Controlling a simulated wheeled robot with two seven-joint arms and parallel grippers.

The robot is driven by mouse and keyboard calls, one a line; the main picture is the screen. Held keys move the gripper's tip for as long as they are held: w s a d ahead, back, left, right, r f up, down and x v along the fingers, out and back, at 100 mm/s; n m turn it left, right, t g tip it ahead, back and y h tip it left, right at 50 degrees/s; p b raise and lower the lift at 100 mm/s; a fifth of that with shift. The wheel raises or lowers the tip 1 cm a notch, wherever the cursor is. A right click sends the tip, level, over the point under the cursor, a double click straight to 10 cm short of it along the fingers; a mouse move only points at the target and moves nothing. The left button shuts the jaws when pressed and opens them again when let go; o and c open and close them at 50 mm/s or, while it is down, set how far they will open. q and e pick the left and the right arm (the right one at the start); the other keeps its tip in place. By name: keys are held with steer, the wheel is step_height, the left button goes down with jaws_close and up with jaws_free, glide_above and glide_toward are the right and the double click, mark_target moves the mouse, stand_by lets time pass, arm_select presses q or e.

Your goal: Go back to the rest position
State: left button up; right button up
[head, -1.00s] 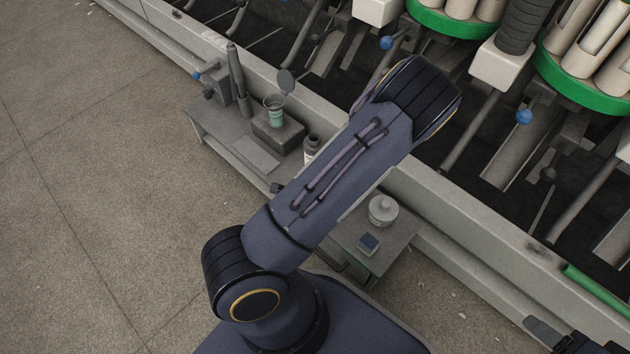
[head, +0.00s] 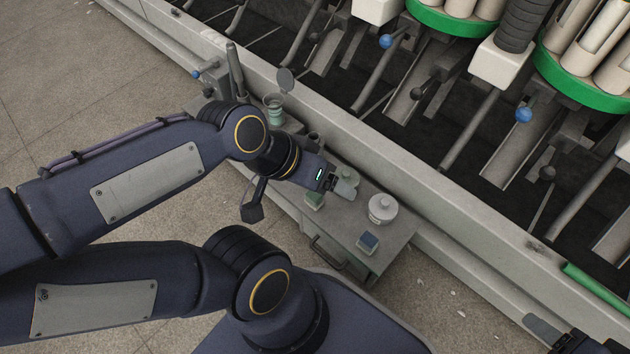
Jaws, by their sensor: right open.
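My left arm comes in from the left, folded at the elbow beyond the left edge. Its gripper (head: 333,182) is over the small grey bench (head: 395,235), close to a pale greenish container (head: 347,178). The gap between its fingers is not clear, so I cannot tell whether it is open or holds anything. My right gripper (head: 562,336) shows only in part at the bottom right corner, open, in front of the machine's base and apart from the bench items.
A green cup (head: 274,108) stands farther left. The winder's long rail (head: 450,225) runs behind. Floor at the left (head: 60,90) is clear.

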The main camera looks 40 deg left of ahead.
arm_select(q)
steer(key=shift+s+a+r+n, duration=0.1)
steer(key=shift+s+r+n, duration=0.1)
steer(key=shift+s, duration=0.25)
steer(key=shift+s+a+r+n, duration=0.1)
steer(key=shift+s+r+n, duration=0.1)
steer(key=shift+s, duration=0.2)
